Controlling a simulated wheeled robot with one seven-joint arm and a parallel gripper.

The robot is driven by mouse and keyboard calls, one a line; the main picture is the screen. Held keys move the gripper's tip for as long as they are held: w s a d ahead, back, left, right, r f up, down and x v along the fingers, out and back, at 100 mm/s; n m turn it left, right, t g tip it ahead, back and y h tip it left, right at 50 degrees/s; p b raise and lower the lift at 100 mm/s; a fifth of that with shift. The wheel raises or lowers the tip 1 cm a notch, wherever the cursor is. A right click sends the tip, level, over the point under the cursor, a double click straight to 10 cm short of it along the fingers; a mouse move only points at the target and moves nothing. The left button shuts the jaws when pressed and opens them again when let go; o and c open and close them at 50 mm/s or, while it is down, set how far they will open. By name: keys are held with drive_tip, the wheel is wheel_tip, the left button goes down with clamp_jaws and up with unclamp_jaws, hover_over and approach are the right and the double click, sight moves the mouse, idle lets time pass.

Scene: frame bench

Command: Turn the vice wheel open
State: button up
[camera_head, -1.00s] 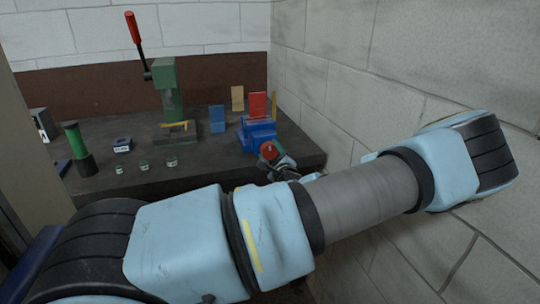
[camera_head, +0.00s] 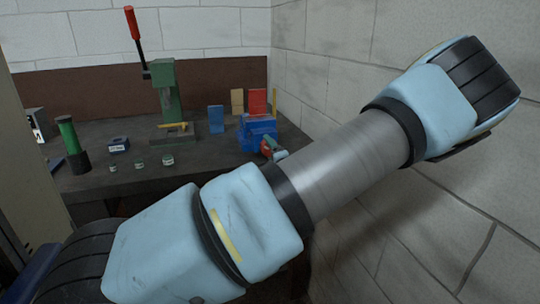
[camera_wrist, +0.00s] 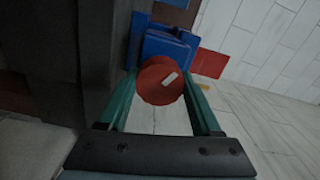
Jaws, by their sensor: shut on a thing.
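The blue vice (camera_head: 252,130) stands near the right end of the dark bench in the head view. Its red wheel (camera_head: 266,147) is on the near side, partly hidden by my gripper (camera_head: 276,153). In the wrist view the round red wheel (camera_wrist: 154,88), with a pale mark right of its middle, sits between the two green fingers of my gripper (camera_wrist: 160,80). The fingers are shut on the wheel from either side. The blue vice body (camera_wrist: 166,46) is behind it. Most of my gripper is hidden by my arm in the head view.
A green press (camera_head: 166,95) with a red-handled lever stands mid-bench (camera_head: 205,155). Coloured plates stand behind the vice. A block wall (camera_head: 335,85) closes the right side.

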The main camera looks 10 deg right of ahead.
drive_tip(key=n+b, duration=0.1)
drive_tip(key=n, duration=0.2)
drive_tip(key=n+b, duration=0.1)
drive_tip(key=shift+f+n+b, duration=0.25)
drive_tip(key=shift+n+b, duration=0.05)
drive_tip(key=n+b, duration=0.3)
drive_tip(key=n, duration=0.2)
drive_tip(key=shift+n+b, duration=0.3)
drive_tip(key=shift+b, duration=0.1)
drive_tip(key=n+b, duration=1)
drive_tip(key=shift+w, duration=0.1)
drive_tip(key=shift+o, duration=0.2)
drive_tip(key=shift+r+n, duration=0.2)
drive_tip(key=shift+n, duration=0.2)
drive_tip(key=shift+d+f, duration=0.1)
drive_tip(key=o, duration=1.3)
drive_tip(key=shift+o, duration=0.2)
